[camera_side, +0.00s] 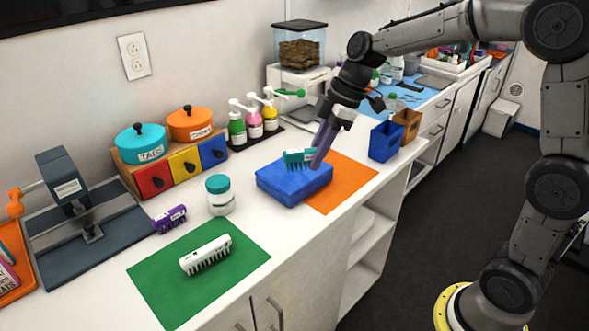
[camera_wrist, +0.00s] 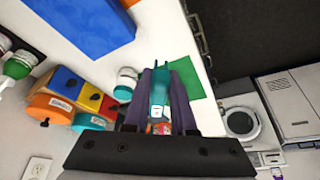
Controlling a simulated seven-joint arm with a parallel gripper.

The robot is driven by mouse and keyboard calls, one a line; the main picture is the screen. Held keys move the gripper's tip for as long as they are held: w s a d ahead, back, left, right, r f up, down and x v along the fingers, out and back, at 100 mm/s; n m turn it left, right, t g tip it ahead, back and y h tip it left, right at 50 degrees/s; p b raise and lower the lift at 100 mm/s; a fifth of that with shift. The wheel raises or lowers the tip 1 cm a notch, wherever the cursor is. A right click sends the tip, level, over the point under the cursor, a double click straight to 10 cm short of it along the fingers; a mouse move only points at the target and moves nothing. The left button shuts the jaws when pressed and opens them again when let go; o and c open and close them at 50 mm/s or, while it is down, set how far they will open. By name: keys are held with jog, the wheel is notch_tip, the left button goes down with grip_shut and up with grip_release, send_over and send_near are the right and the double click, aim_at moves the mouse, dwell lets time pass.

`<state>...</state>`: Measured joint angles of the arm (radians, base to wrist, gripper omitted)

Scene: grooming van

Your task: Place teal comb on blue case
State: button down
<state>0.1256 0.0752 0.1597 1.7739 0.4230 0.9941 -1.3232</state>
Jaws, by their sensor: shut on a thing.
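The teal comb (camera_side: 298,158) is held in my gripper (camera_side: 317,158), which is shut on it. In the side view the comb appears over the back part of the blue case (camera_side: 293,187), teeth downward; I cannot tell whether it touches. The blue case lies flat on the white counter, partly over an orange mat (camera_side: 345,182). In the wrist view the teal comb (camera_wrist: 160,90) is between the two purple fingers (camera_wrist: 160,100), and the blue case (camera_wrist: 85,20) shows at the upper left, apart from the comb in the picture.
A white comb (camera_side: 206,254) lies on a green mat (camera_side: 160,284). A teal-lidded jar (camera_side: 220,195) stands left of the case. Coloured drawers (camera_side: 184,167) and pump bottles (camera_side: 254,122) stand behind. A blue bin (camera_side: 386,141) and brown bin (camera_side: 408,124) stand to the right.

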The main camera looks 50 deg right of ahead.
jog(key=s+d+r+m, duration=0.2)
jog(key=d, duration=0.5)
send_near(295, 176)
jog(key=shift+w+d+f+t+h, duration=0.2)
jog(key=shift+w+f, duration=0.15)
jog(key=shift+w, duration=0.15)
jog(key=shift+w+d+f+t+h, duration=0.1)
jog(key=shift+w+d+f, duration=0.1)
jog(key=shift+w+f, duration=0.35)
jog(key=shift+w, duration=0.05)
jog(key=shift+w+f, duration=0.15)
jog(key=shift+f, duration=0.75)
jog(key=shift+w+f, duration=0.1)
jog(key=shift+f, duration=0.8)
jog(key=shift+f, duration=0.15)
jog(key=c, duration=0.7)
grip_release()
jog(key=shift+c, duration=0.2)
